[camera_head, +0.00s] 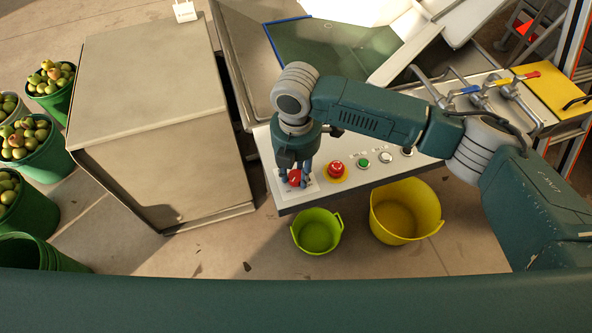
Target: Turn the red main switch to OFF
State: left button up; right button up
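The red main switch (294,178) is a red knob at the left end of the white control panel (350,186). My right gripper (296,177) points down at it, with its dark blue fingers on either side of the knob. The fingers stand around the switch; whether they touch it is hard to tell at this size. The knob's exact pointing direction and the marks beside it are too small to read and partly covered by the fingers. My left gripper is not in view.
On the panel right of the switch are a red emergency button (336,168) on yellow and a green button (364,162). A green bucket (318,233) and a yellow tub (403,213) stand below. A grey cabinet (150,120) is left, beside buckets of fruit (50,85).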

jog(key=shift+c, duration=1.1)
jog(key=shift+r, duration=0.1)
jog(key=shift+c, duration=0.2)
jog(key=shift+n+p, duration=0.6)
jog(key=shift+n, duration=0.1)
jog(key=shift+n+p, duration=0.75)
jog(key=shift+n, duration=0.45)
jog(key=n+p, duration=0.1)
jog(key=n, duration=0.1)
jog(key=shift+n, duration=0.4)
jog(key=n, duration=0.2)
jog(key=shift+n+p, duration=0.3)
jog(key=n, duration=0.2)
jog(key=shift+n, duration=0.4)
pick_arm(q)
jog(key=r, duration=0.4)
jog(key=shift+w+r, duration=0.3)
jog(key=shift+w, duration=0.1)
pick_arm(e)
jog(key=n, duration=0.5)
jog(key=shift+n, duration=0.4)
